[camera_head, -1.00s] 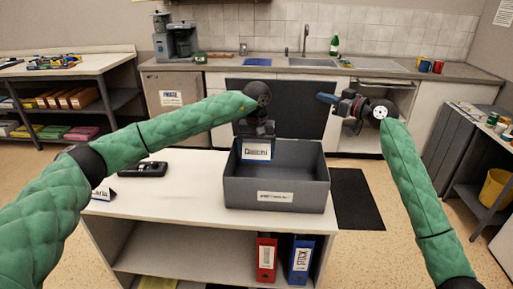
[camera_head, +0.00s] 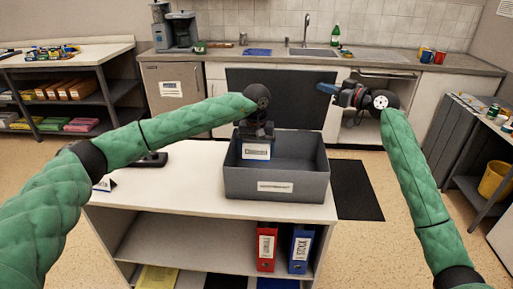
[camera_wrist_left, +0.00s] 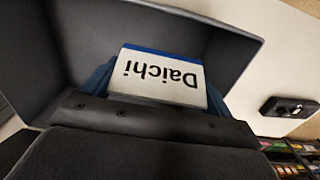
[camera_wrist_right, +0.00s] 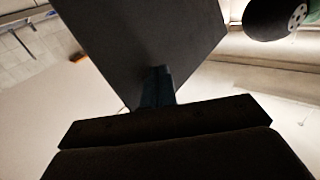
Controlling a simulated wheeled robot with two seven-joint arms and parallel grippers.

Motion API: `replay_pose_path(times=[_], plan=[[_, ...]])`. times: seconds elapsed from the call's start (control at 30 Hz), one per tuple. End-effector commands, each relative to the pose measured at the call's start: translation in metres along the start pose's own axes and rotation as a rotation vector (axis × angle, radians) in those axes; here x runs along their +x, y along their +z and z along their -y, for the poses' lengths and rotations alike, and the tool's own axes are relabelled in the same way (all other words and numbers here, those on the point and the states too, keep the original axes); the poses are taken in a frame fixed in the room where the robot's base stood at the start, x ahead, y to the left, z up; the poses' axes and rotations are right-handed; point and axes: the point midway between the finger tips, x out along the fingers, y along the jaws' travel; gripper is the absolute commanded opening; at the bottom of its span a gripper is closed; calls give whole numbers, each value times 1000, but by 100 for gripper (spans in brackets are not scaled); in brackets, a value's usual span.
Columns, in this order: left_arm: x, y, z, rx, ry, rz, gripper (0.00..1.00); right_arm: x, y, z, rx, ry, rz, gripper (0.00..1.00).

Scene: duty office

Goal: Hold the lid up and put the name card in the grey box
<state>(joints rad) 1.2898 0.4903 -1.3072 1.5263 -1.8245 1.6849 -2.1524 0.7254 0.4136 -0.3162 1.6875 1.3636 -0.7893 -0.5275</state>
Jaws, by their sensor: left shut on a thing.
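The grey box (camera_head: 235,184) stands open on the white-topped table, with a label on its front. The dark lid (camera_head: 290,100) is raised upright behind it and fills much of the right wrist view (camera_wrist_right: 110,40). My left gripper (camera_head: 257,138) is shut on the name card (camera_head: 256,152), a white card with a blue edge reading "Daichi". The card is over the box opening, near its left end, and is large in the left wrist view (camera_wrist_left: 160,77). My right gripper (camera_head: 326,88) has its blue fingers together, overlapping the lid's right edge. Its fingertips appear against the lid's face (camera_wrist_right: 158,84).
A dark object (camera_head: 152,160) and another name card (camera_head: 104,185) lie on the table left of the box, partly behind my left arm. Red (camera_head: 267,247) and blue (camera_head: 300,250) binders stand on the shelf below. A sink counter runs behind.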

Motion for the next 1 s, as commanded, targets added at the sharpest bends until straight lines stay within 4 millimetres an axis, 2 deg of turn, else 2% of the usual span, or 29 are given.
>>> replay_pose_path(times=[1.0], plan=[[36,0,0,0,0,-1,64,0,0,0,0,0,0,0]])
